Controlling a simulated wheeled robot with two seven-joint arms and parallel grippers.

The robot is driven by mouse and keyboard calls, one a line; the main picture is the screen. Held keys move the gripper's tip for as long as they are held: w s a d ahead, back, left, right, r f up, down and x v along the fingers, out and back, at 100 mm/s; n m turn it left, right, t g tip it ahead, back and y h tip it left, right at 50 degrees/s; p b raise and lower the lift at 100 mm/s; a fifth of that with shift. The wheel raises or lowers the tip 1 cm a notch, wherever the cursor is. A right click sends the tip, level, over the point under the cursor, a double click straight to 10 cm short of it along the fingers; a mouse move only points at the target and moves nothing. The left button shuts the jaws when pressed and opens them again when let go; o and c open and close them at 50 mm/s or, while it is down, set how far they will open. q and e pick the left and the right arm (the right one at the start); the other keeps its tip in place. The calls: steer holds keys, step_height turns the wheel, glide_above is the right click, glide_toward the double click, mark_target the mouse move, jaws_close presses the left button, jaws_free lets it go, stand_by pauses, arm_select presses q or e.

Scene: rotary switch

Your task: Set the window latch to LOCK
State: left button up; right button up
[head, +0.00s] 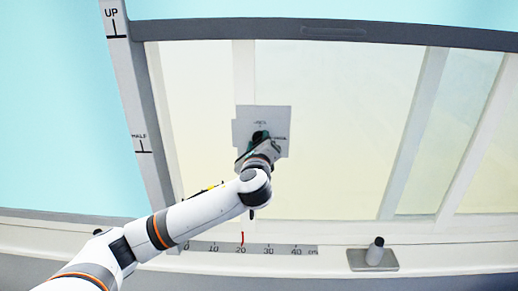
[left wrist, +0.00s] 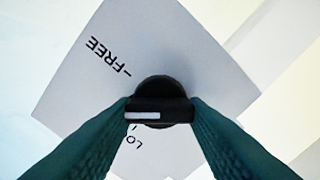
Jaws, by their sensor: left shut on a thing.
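The window latch has a light grey plate (head: 244,115) on the window pane, also seen in the left wrist view (left wrist: 75,85). Its dark round knob (left wrist: 158,88) has a bar handle with a white pointer line. In the left wrist view the pointer aims left, between the FREE mark (left wrist: 108,57) at upper left and the partly hidden LOCK mark (left wrist: 135,137) at lower left. My left gripper (left wrist: 160,112) is shut on the knob's bar, a green finger at each end. In the head view my left gripper (head: 257,148) covers most of the knob. My right gripper is not in view.
The window frame's left post carries UP (head: 111,13) and HALF (head: 139,136) marks. A scale (head: 255,249) with a red pointer (head: 242,238) runs along the sill. A grey base with a dark-topped peg (head: 375,252) stands on the sill at right.

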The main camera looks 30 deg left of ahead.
arm_select(q)
steer(key=n+b, duration=0.1)
steer(key=n, duration=0.2)
steer(key=n+b, duration=0.1)
steer(key=n, duration=0.2)
steer(key=n+b, duration=0.2)
steer(key=n, duration=0.1)
steer(key=shift+f+n, duration=0.25)
steer(key=shift+n, duration=0.05)
stand_by(0.5)
steer(key=o, duration=1)
steer(key=b+v, duration=0.3)
steer(key=v, duration=0.9)
steer(key=shift+s+a, duration=0.1)
steer(key=shift+s, duration=0.05)
